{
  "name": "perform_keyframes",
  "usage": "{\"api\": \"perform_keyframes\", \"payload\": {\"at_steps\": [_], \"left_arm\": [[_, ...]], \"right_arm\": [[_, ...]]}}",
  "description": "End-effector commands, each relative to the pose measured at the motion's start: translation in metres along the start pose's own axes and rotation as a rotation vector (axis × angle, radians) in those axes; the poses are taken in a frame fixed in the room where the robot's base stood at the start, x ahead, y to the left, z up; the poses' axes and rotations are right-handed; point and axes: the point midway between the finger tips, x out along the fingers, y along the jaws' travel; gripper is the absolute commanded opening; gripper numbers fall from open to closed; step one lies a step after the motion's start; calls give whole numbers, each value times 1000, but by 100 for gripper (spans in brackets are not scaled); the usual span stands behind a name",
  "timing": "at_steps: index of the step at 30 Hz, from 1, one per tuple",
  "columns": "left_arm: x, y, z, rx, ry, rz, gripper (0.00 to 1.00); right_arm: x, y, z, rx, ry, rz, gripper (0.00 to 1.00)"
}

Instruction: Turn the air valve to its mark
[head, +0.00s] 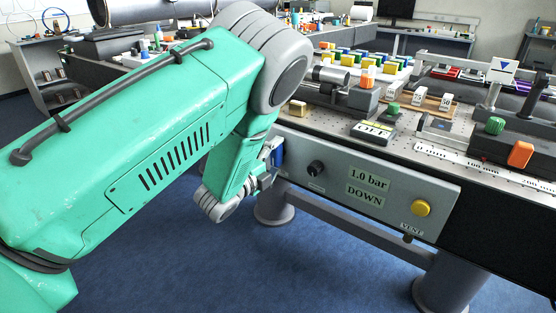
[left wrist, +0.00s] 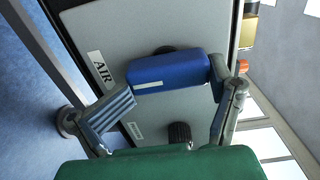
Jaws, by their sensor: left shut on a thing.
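The air valve has a blue handle (left wrist: 165,70) with a white line along it. It stands out from a grey panel (left wrist: 85,30), beside an AIR label (left wrist: 102,68) in the left wrist view. My left gripper (left wrist: 172,84) is shut on this handle, one finger at each end. In the head view the blue handle (head: 278,152) shows as a small strip at the panel's left end, and my left gripper (head: 267,168) is partly hidden by my arm. I cannot make out the valve's mark. My right gripper is not in view.
The panel also carries a black knob (head: 316,168), a "1.0 bar DOWN" display (head: 367,187) and a yellow VENT button (head: 421,208). A tabletop (head: 330,122) above it holds blocks, fixtures and an OFF sign (head: 372,131). The blue floor (head: 200,270) in front is clear.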

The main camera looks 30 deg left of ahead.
Motion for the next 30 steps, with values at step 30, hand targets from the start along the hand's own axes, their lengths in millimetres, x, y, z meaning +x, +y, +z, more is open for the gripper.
{"api": "perform_keyframes", "payload": {"at_steps": [30], "left_arm": [[2, -13, 4, 40, -4, -33, 81]], "right_arm": [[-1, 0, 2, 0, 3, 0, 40]]}}
